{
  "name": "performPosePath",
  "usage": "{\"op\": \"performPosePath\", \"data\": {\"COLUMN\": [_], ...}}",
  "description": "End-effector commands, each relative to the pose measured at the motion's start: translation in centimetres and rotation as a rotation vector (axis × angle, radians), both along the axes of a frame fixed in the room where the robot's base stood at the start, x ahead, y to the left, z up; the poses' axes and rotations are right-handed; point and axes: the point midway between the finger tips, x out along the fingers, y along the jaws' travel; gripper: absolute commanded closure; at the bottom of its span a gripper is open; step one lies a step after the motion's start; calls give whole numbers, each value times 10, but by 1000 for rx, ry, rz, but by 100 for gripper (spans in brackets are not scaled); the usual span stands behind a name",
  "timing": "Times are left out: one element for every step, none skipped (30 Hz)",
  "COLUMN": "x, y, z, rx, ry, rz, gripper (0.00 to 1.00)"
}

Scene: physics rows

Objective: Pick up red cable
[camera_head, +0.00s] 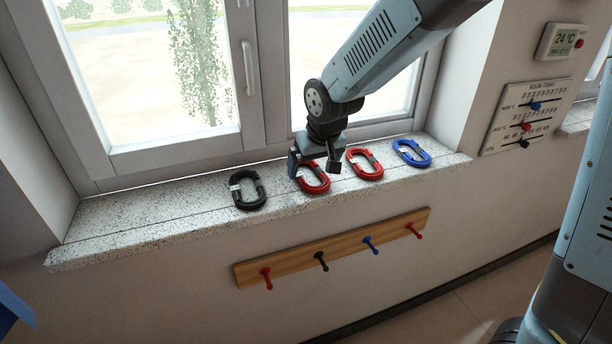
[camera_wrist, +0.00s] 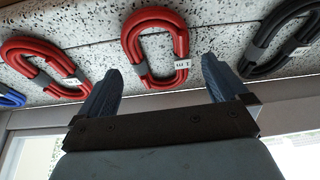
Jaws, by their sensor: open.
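Two coiled red cables lie on the speckled windowsill. The left one (camera_head: 318,190) is below my gripper (camera_head: 316,163) and partly hidden by it; the other (camera_head: 378,171) lies just to its right. In the wrist view the nearer red cable (camera_wrist: 131,42) is a loop with a grey band and a white label, ahead of and between my open, empty fingers (camera_wrist: 160,77). The second red cable (camera_wrist: 33,48) lies to the left there, beyond the left finger. I cannot tell whether the fingers touch the sill.
A black coiled cable (camera_head: 262,192) lies left on the sill and a blue one (camera_head: 427,160) right. Window frames stand close behind. Below the sill (camera_head: 150,228), a wooden rail (camera_head: 290,262) carries several coloured pegs. A thermostat (camera_head: 561,42) and a slider panel (camera_head: 500,122) hang at right.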

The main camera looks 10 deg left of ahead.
Motion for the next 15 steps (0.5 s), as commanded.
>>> {"op": "performPosePath", "data": {"x": [2, 3, 4, 5, 6, 7, 7, 8, 8, 8, 8, 8, 8, 8, 8], "y": [3, 3, 4, 5, 5, 6, 6, 6, 7, 7, 7, 7, 7, 7, 7], "z": [-7, -10, -14, -16, -18, -21, -22, -23, -23, -24, -24, -24, -24, -23, -23], "rx": [-2, -2, -1, -1, -1, -1, 0, 0, 1, 1, 1, 1, 1, 1, 1], "ry": [1, 2, 2, 1, 1, 1, 0, 0, -1, -1, -1, -1, -1, -1, -1], "rz": [1, 0, 0, 0, 0, 0, 0, 0, 0, 0, 0, 0, 0, 0, 0], "gripper": [0, 0, 0, 0, 0, 0, 0, 0, 0, 0, 0, 0, 0, 0, 0]}}
